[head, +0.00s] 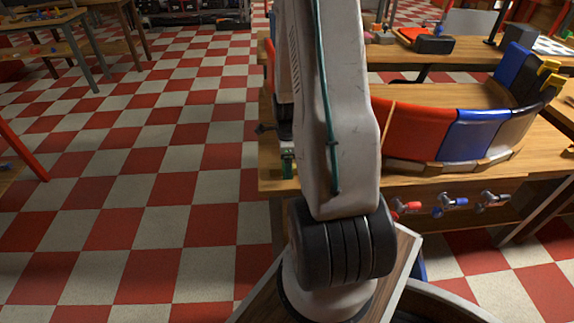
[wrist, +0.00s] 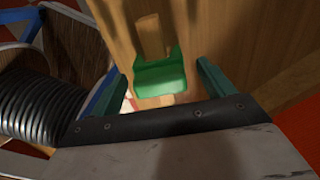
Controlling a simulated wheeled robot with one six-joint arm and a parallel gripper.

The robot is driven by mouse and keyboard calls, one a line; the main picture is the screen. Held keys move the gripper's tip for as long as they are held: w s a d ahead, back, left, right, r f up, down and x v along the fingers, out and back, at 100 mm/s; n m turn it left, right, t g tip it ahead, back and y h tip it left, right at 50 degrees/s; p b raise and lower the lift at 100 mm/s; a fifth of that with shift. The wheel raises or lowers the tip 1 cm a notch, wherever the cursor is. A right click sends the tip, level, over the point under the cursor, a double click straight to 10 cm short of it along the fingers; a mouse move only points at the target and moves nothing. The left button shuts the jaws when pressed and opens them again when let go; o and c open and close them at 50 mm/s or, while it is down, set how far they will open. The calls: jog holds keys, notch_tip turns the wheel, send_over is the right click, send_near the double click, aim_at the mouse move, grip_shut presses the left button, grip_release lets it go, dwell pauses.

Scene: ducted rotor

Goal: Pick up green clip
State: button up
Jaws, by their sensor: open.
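The green clip (wrist: 160,76) shows in the wrist view against a wooden surface, with a notch in its upper edge. My gripper (wrist: 163,71) is open, with one teal finger to the left of the clip and one to the right. The clip lies between the fingers in the picture, with gaps on both sides; I cannot tell how far ahead of the fingertips it is. In the head view my arm hides much of the table's left end. A small green part (head: 288,163) shows there beside my arm, and I cannot tell whether it is the clip.
A curved ring wall (head: 475,135) with red, blue and black sections stands on the wooden table (head: 440,183). Several coloured clamps (head: 449,203) sit below its front edge. The checkered floor (head: 150,160) to the left is mostly clear. A ribbed black hose (wrist: 40,108) shows at left in the wrist view.

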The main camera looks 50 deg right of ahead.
jog(key=shift+c, duration=0.3)
jog(key=c, duration=1)
jog(key=shift+r, duration=0.1)
